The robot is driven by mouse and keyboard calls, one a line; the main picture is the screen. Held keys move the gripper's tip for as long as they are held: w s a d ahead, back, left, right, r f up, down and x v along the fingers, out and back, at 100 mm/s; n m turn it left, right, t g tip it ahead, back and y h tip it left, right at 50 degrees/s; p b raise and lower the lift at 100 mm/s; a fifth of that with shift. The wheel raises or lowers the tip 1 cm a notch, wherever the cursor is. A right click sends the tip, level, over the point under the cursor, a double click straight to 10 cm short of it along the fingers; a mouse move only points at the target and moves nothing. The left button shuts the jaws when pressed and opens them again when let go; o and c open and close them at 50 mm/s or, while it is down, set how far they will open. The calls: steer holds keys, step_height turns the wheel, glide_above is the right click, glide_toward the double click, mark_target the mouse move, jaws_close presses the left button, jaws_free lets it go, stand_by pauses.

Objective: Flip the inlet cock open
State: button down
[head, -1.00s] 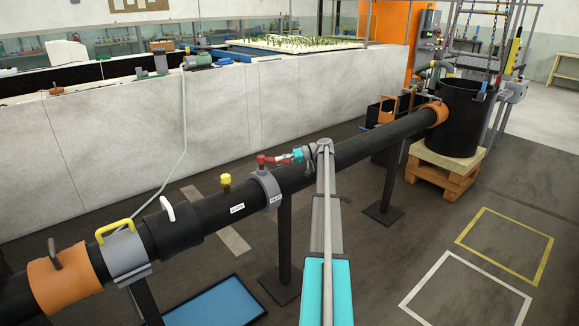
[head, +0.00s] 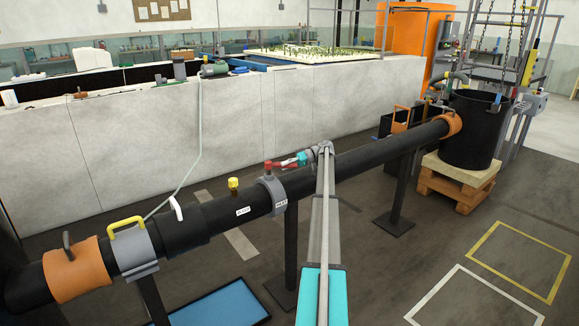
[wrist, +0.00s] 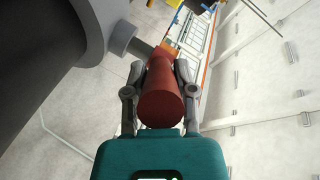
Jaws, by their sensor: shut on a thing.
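The inlet cock (head: 271,166) is red and sits on a grey collar (head: 272,190) around the long black pipe (head: 370,155). A white label is on the collar. My gripper (head: 290,162), with a teal body, reaches the cock from the right in the head view. In the wrist view, my gripper (wrist: 165,68) has a grey finger on each side of the red tapered handle (wrist: 160,98) and is shut on it. A grey stub joins the handle to the collar at upper left. The cock's inner position is hidden.
A yellow knob (head: 234,185) and a white handle (head: 176,208) stand on the pipe to the left. A black post (head: 290,245) supports the pipe. A pale tank wall (head: 240,125) runs behind. A black bucket (head: 470,130) stands on a wooden pallet at right.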

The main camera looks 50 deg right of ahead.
steer(key=c, duration=0.8)
jaws_free()
steer(key=shift+d, duration=0.15)
steer(key=o, duration=0.4)
steer(key=shift+s+d, duration=0.15)
steer(key=shift+s, duration=0.05)
steer(key=shift+c, duration=0.2)
steer(key=shift+c, duration=0.2)
